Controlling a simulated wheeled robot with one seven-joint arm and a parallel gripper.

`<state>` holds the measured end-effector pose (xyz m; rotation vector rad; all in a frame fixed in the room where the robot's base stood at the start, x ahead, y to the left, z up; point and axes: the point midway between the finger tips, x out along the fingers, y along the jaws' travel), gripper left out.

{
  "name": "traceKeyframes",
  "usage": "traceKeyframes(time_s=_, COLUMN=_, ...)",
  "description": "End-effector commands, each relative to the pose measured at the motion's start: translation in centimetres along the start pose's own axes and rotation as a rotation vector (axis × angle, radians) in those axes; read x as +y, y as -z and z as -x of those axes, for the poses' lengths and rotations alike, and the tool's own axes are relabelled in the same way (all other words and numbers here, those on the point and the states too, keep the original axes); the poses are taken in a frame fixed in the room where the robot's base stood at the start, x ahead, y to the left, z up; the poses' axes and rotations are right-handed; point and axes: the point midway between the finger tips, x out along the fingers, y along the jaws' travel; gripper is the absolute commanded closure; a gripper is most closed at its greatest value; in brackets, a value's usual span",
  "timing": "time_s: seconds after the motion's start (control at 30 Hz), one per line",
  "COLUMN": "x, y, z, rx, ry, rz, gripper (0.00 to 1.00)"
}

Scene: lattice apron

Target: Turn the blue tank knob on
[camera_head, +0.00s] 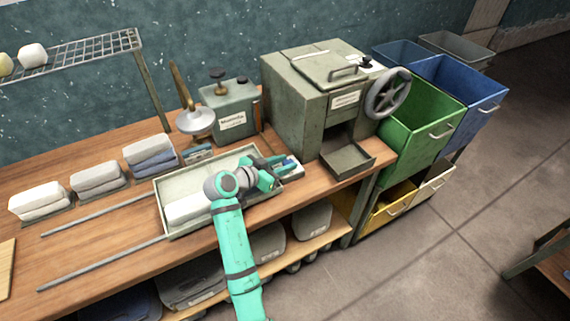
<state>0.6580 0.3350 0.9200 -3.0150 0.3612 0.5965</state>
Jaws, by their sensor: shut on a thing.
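A small grey-green tank (230,105) with a white label stands at the back of the workbench. A dark round knob (217,74) sits on its top, with a smaller dark fitting beside it. I see no clearly blue knob on it. My gripper (280,168) is low over the right end of a shallow tray, in front of the tank and apart from it. It is shut on a small blue and white thing (292,167), partly hidden by the fingers; what it is I cannot tell.
The shallow tray (160,207) holds pale folded cloth. A large grey-green machine (293,108) with a handwheel (388,94) stands right of the tank. A metal funnel-like thing (195,121) stands left of it. Folded cloth stacks (98,178) and a wire shelf (85,50) are further left.

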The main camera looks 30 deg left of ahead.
Motion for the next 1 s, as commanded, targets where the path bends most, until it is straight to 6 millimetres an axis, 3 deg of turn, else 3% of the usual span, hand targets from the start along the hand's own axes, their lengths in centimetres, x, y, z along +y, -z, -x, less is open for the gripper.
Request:
traceKeyframes(time_s=0.6, x=0.06, y=-0.06, z=-0.17, rx=-0.002, ry=-0.043, rz=-0.016, gripper=0.92)
traceKeyframes(time_s=0.63, x=0.06, y=-0.07, z=-0.17, rx=-0.003, ry=-0.043, rz=-0.016, gripper=0.64)
traceKeyframes(time_s=0.7, x=0.06, y=-0.06, z=-0.17, rx=-0.003, ry=-0.043, rz=-0.016, gripper=0.51)
traceKeyframes(time_s=1.0, x=-0.01, y=0.04, z=-0.06, rx=-0.002, ry=-0.041, rz=-0.016, gripper=0.51)
